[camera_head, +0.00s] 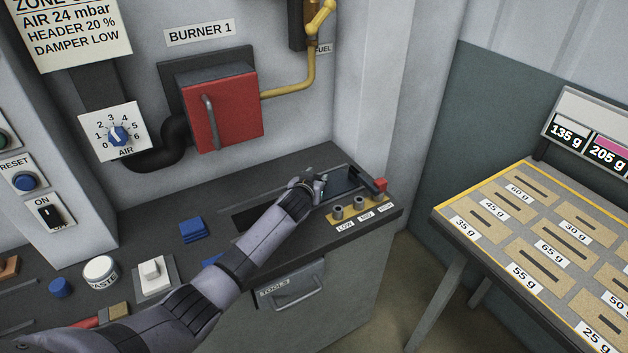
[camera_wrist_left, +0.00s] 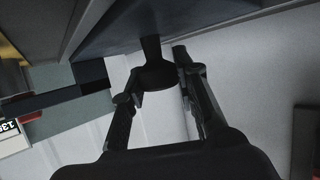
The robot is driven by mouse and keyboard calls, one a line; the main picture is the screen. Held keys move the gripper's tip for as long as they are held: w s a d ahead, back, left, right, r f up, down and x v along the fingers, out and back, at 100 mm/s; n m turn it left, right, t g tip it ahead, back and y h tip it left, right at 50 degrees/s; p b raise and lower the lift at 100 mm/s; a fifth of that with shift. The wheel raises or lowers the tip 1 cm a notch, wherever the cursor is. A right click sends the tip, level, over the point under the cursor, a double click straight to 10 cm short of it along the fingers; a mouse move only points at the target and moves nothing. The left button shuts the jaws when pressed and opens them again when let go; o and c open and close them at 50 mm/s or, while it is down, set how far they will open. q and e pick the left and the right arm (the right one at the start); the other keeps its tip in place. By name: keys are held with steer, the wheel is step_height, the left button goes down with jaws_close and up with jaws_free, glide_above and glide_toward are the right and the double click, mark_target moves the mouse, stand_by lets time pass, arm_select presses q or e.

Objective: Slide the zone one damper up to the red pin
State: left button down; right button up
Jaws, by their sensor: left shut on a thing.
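The damper's dark slide plate (camera_head: 343,181) lies in a long slot (camera_head: 252,214) in the bench top, at the slot's right part. My left gripper (camera_head: 319,186) is at the plate's near left side, its arm reaching in from the lower left. In the left wrist view the fingers (camera_wrist_left: 160,95) are shut on a dark knob (camera_wrist_left: 154,68) that joins a flat dark surface. The red pin (camera_head: 379,185) stands at the right end of the slot, a short way right of my gripper. My right gripper is not in view.
A weighing-slot table (camera_head: 489,234) stands at right.

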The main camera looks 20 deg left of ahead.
arm_select(q)
steer(key=c, duration=1.3)
jaws_free()
steer(key=v, duration=1.2)
steer(key=shift+f, duration=0.1)
steer(key=shift+s, duration=0.1)
